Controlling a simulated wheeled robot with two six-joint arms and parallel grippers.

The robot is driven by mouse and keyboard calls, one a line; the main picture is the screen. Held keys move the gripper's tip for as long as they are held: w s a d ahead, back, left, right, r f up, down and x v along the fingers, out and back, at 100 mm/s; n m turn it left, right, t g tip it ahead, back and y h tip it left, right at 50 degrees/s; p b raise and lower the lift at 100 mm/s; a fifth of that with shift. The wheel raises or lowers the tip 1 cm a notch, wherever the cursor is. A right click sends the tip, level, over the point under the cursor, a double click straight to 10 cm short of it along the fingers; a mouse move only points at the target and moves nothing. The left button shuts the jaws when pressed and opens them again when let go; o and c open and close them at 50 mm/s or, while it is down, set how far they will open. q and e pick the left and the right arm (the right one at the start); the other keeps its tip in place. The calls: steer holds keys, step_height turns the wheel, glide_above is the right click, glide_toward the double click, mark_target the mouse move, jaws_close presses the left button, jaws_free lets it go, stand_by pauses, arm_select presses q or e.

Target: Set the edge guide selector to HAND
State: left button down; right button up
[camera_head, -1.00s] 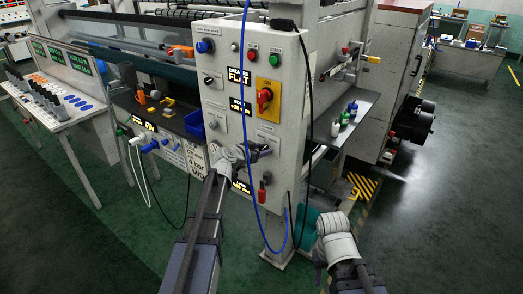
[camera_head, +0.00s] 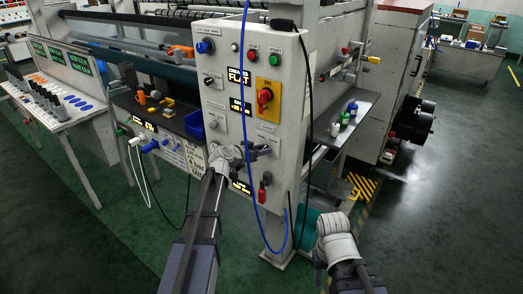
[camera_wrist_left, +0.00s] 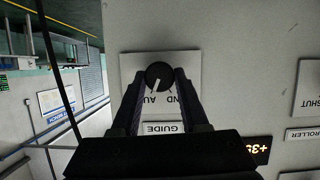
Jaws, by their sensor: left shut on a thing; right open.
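The edge guide selector is a round black knob (camera_wrist_left: 159,75) with a white pointer line, on a pale label plate (camera_wrist_left: 187,60) in the left wrist view. Its lettering is upside down there: part of AUTO shows at lower left, part of HAND at lower right. The pointer slants down and slightly left, towards the AUTO side. My left gripper (camera_wrist_left: 159,82) is shut on the knob, one finger on each side. In the head view my left gripper (camera_head: 267,151) is against the panel front and hides the knob. My right arm shows at lower right, but its fingers cannot be seen.
The grey control panel (camera_head: 215,98) carries buttons, other knobs, lit displays and a red rotary switch (camera_head: 264,97) on a yellow plate. A blue cable (camera_head: 243,100) hangs down the panel front near my left gripper. Small bottles (camera_head: 344,118) stand on a side shelf.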

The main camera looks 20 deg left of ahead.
arm_select(q)
steer(key=n+h+b, duration=0.1)
steer(key=n, duration=0.1)
steer(key=n+h+b, duration=0.1)
steer(key=n+h, duration=0.1)
steer(key=n+h+b, duration=0.1)
steer(key=n+b, duration=0.1)
steer(key=n, duration=0.1)
steer(key=shift+a+f+g+h, duration=0.25)
steer(key=shift+a+g+h, duration=0.05)
steer(key=shift+h, duration=0.1)
steer(key=shift+n, duration=0.3)
stand_by(0.4)
steer(key=shift+c, duration=2.1)
jaws_free()
steer(key=shift+w, duration=0.1)
steer(key=p+v, duration=0.1)
steer(key=v, duration=0.7)
steer(key=shift+w, duration=0.1)
